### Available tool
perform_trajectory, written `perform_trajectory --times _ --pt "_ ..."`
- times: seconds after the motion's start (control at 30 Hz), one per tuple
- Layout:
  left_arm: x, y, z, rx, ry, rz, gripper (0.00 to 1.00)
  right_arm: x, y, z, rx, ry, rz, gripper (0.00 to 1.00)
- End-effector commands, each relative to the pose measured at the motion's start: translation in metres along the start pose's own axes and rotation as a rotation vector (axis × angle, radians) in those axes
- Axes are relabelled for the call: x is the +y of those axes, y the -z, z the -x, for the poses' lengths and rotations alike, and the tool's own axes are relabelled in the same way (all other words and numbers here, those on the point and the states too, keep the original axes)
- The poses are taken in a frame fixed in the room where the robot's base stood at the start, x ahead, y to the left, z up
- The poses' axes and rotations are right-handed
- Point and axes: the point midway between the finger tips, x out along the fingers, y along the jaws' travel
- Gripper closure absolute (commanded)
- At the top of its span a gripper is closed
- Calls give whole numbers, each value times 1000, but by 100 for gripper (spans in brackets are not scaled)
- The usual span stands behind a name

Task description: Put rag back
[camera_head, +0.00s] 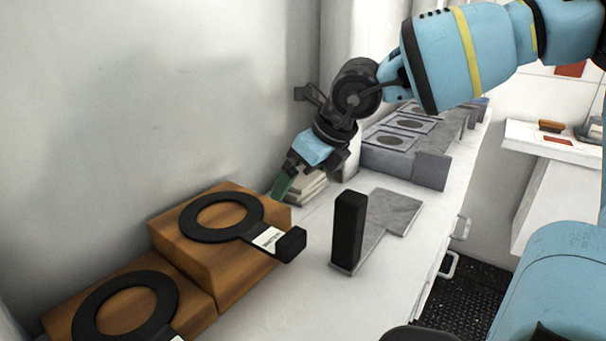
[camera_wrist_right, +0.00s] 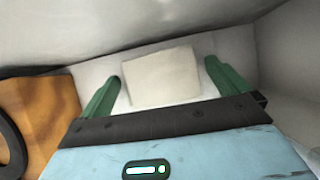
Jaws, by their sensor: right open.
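A stack of pale folded rags (camera_head: 310,186) lies on the white counter against the wall, just right of the wooden block. In the right wrist view the top rag (camera_wrist_right: 163,77) is a cream rectangle between the two green fingers. My right gripper (camera_head: 281,186) points down at the stack. It is open, with a finger on each side of the rag in the wrist view (camera_wrist_right: 165,90), and nothing is gripped. In the head view the gripper partly hides the stack. I cannot tell whether the fingers touch it. My left gripper is not in view.
Wooden blocks (camera_head: 233,268) with black ring-shaped pieces stand left of the stack. A black upright post (camera_head: 349,231) on a grey plate (camera_head: 392,211) stands on the counter in front. A grey rack (camera_head: 405,160) is behind. A white shelf (camera_head: 556,143) holds a brush at right.

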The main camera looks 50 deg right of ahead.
Motion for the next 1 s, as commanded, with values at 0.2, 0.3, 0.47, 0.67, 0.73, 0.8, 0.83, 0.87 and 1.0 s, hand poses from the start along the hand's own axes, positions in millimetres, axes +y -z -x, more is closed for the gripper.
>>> perform_trajectory --times 0.2,0.3,0.47,0.67,0.73,0.8,0.83,0.87,1.0 --pt "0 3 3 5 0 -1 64 0 -2 39 -9 0 0 0" --pt "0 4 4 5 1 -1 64 0 -2 60 -9 0 -1 0" --pt "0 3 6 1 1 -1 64 0 -2 90 -7 1 -1 0" --pt "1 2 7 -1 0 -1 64 0 -1 113 -4 1 0 0" --pt "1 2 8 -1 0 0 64 0 -1 117 -3 1 0 0" --pt "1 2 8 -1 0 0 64 0 0 119 -1 1 0 0" --pt "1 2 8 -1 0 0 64 0 0 120 -1 1 0 0" --pt "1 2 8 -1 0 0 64 0 0 120 -1 0 0 0" --pt "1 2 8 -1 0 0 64 0 0 120 -1 0 0 0"
